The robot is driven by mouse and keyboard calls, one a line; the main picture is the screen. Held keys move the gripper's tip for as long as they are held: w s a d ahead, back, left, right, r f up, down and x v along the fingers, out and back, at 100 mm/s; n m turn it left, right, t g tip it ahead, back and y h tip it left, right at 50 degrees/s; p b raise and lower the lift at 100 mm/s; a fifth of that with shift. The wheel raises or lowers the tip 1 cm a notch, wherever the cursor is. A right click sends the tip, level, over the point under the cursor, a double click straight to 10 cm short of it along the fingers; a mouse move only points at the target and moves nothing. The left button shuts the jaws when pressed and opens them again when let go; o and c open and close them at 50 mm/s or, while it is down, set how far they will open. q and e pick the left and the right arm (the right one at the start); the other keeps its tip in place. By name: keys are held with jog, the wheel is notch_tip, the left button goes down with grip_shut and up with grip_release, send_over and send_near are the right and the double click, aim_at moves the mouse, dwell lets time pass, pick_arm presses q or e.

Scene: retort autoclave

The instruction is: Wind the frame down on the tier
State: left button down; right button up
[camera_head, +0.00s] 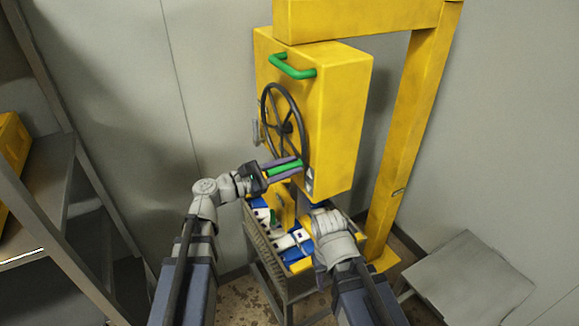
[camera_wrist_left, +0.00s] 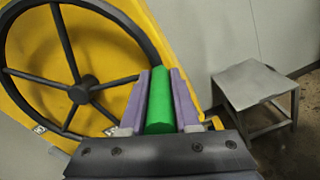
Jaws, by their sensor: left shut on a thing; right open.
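A black handwheel (camera_head: 283,122) is on the side of a yellow housing (camera_head: 338,120). The wheel also shows in the left wrist view (camera_wrist_left: 80,92). My left gripper (camera_head: 284,169) is shut on a green grip (camera_wrist_left: 160,100) at the wheel's lower right rim, purple fingers on either side. Below the housing, a tier (camera_head: 262,255) holds blue and white packs. A yellow upright piece (camera_head: 285,205), perhaps part of the frame, stands over it. My right gripper (camera_head: 325,212) is over the tier's right side; its fingertips are mostly hidden by its wrist.
A yellow gantry post (camera_head: 400,140) stands right of the housing. A green bar handle (camera_head: 292,68) is on the housing. A grey stool (camera_head: 468,280) stands at the lower right. A shelf rack (camera_head: 45,190) with a yellow box (camera_head: 12,150) is at the left.

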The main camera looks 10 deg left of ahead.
pick_arm(q)
jog(key=c, duration=0.7)
grip_release()
jog(key=shift+o, duration=0.2)
jog(key=v, duration=0.7)
jog(key=shift+s+a, duration=0.2)
jog(key=shift+a, duration=0.15)
